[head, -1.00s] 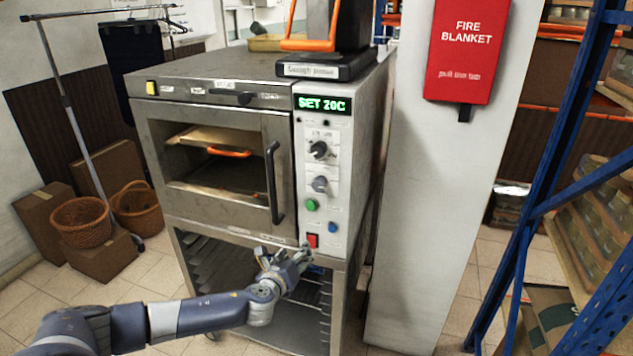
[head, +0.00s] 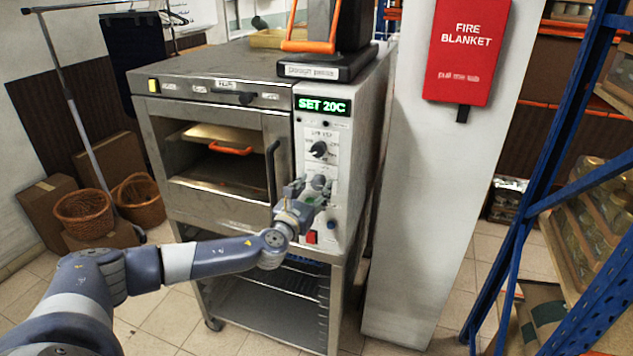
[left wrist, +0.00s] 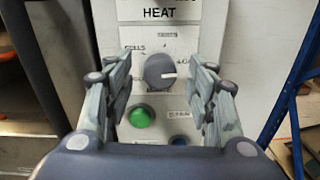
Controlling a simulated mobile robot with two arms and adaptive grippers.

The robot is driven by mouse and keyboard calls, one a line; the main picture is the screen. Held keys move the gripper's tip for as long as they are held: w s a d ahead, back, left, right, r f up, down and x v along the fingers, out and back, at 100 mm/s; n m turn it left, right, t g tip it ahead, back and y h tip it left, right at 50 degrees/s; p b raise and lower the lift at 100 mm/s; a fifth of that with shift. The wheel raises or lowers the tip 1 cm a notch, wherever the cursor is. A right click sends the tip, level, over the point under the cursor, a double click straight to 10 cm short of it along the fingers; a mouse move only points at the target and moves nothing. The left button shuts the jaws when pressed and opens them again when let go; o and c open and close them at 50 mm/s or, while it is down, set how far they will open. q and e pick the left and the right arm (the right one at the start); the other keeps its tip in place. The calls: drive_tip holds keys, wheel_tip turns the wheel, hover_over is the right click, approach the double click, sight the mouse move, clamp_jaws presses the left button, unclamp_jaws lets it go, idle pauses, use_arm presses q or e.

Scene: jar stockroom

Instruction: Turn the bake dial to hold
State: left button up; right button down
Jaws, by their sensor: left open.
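My left gripper (head: 312,192) is open at the oven's control panel (head: 345,170). In the left wrist view its two fingers (left wrist: 165,80) stand apart on either side of a round grey dial (left wrist: 160,71), with no clear contact. In the head view this lower dial (head: 319,182) is partly covered by the gripper. A darker dial (head: 319,150) sits above it. I cannot read which one is marked bake. My right gripper is not in view.
A green button (left wrist: 141,116) and a blue button (left wrist: 179,140) sit below the dial. A red switch (head: 312,237) is lower on the panel. The display (head: 323,105) reads SET 20C. The oven door handle (head: 273,185) stands close left of the gripper.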

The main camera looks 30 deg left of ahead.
use_arm(q)
drive_tip(key=shift+x, duration=1.1)
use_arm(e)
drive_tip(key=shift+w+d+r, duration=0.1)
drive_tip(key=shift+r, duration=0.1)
use_arm(q)
drive_tip(key=c, duration=0.9)
drive_tip(key=shift+c, duration=0.8)
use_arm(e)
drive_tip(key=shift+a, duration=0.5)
use_arm(q)
drive_tip(key=shift+f, duration=0.1)
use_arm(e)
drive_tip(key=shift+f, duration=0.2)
